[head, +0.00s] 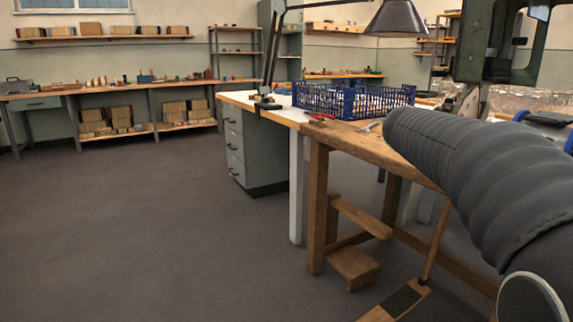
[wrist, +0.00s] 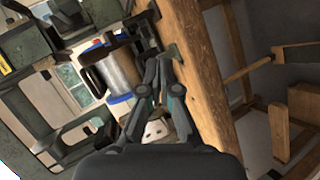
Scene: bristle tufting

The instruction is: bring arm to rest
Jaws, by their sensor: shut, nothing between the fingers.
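My gripper (wrist: 160,80) shows in the wrist view with its fingers together and nothing between them. It is in front of the wooden bench's edge (wrist: 200,75) and a spool of wire with blue flanges (wrist: 122,75). I cannot tell how far it is from them. In the head view my arm's dark ribbed sleeve crosses the right side, and the gripper itself is not visible there. The wooden workbench (head: 345,140) stands beside and behind the sleeve.
A blue crate (head: 345,101) stands on the benches, with a pair of red-handled pliers (head: 320,117) near it. A green machine frame (head: 500,45) rises at the right, and a lamp (head: 397,18) hangs above. A wooden treadle (head: 400,300) sits low under the bench. The floor at left is clear.

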